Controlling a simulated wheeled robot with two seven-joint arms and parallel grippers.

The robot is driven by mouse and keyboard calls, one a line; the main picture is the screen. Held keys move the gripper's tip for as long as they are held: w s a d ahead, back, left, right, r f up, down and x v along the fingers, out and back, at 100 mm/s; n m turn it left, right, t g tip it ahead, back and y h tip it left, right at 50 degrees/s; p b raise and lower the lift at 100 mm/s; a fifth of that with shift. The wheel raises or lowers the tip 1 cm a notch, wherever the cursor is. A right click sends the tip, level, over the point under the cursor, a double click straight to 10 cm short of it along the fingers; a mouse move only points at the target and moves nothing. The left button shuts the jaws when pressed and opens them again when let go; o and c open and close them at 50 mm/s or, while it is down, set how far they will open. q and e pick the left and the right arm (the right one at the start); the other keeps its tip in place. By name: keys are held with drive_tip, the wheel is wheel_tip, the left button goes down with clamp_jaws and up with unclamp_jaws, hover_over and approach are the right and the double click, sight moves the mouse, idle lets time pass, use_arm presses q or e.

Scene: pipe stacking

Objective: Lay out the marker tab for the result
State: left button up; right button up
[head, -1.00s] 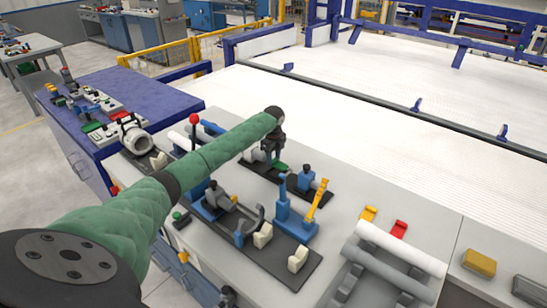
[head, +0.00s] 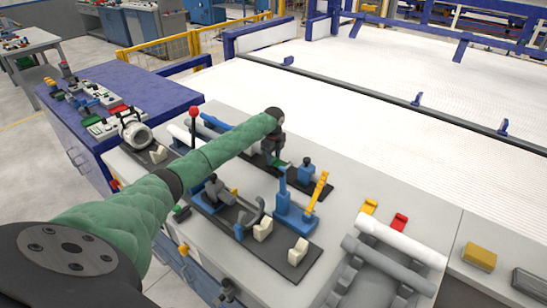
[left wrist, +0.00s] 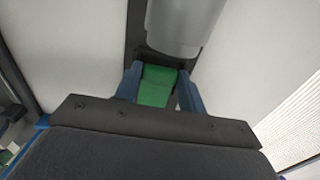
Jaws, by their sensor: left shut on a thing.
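In the head view my left arm reaches in from the left, and my left gripper (head: 276,162) points down over the dark fixture plate at the back of the bench. In the left wrist view its two blue fingers (left wrist: 158,92) are shut on a green marker tab (left wrist: 157,86). The tab sits close to a grey cylinder (left wrist: 182,22). A yellow tab (head: 369,207) and a red tab (head: 400,222) lie near the back of the pipe rack on the right. My right gripper is not in view.
A white pipe (head: 402,243) and a grey pipe (head: 388,264) lie on the rack. The front fixture plate (head: 291,262) carries blue clamps and cream blocks. A red-knobbed lever (head: 194,112) stands left of my arm. A yellow block (head: 479,257) lies far right.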

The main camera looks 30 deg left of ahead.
use_arm(q)
drive_tip(key=shift+f, duration=0.25)
idle(0.4)
drive_tip(key=o, duration=1)
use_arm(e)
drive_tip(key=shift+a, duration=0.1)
use_arm(q)
drive_tip(key=shift+o, duration=0.2)
drive_tip(key=shift+r, duration=0.1)
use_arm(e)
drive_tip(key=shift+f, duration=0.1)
use_arm(q)
drive_tip(key=shift+r+b, duration=1.4)
drive_tip(key=shift+r, duration=2.4)
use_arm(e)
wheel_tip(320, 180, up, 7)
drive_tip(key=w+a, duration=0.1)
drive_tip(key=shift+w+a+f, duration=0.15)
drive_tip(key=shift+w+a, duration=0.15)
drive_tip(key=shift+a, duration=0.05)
